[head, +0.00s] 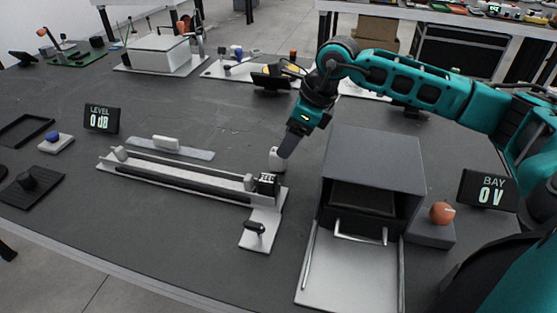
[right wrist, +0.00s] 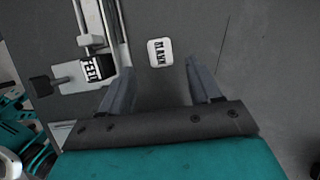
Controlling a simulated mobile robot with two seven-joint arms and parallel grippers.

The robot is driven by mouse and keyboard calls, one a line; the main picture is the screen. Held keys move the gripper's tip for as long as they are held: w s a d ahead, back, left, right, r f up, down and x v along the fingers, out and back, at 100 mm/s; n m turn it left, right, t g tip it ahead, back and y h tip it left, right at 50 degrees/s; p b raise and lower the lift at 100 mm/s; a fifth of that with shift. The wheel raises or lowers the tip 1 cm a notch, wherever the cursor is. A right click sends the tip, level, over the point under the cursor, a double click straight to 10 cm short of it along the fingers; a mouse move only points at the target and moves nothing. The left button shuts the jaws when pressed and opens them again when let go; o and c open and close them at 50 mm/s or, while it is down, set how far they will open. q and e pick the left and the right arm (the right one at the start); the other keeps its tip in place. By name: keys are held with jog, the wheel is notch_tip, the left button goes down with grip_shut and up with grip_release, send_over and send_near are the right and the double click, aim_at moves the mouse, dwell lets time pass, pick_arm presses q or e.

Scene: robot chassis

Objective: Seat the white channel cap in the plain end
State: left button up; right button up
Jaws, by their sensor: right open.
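The white cap marked BLANK (right wrist: 159,52) lies on the dark table, just ahead of and between the finger tips in the right wrist view. In the head view the white cap (head: 275,161) is partly hidden by my right gripper (head: 286,150). My right gripper (right wrist: 160,72) is open and empty, pointing down over the cap. The long grey channel (head: 180,175) lies left of it, with a block marked TEE (head: 266,184) at its right end. The TEE block also shows in the right wrist view (right wrist: 97,67). My left gripper is out of view.
A grey box with an open front (head: 375,160) stands close right of the gripper, with an orange knob (head: 442,213) and a BAY display (head: 488,190) beyond. A flat strip with a white block (head: 166,143) lies behind the channel. A LEVEL display (head: 102,118) stands left.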

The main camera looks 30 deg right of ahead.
aim_at(278, 160)
jog(key=x, duration=0.4)
jog(key=shift+w+a+f, duration=0.1)
jog(key=shift+w+a, duration=0.05)
jog(key=shift+w, duration=0.15)
jog(key=shift+c, duration=0.2)
jog(key=c, duration=1.1)
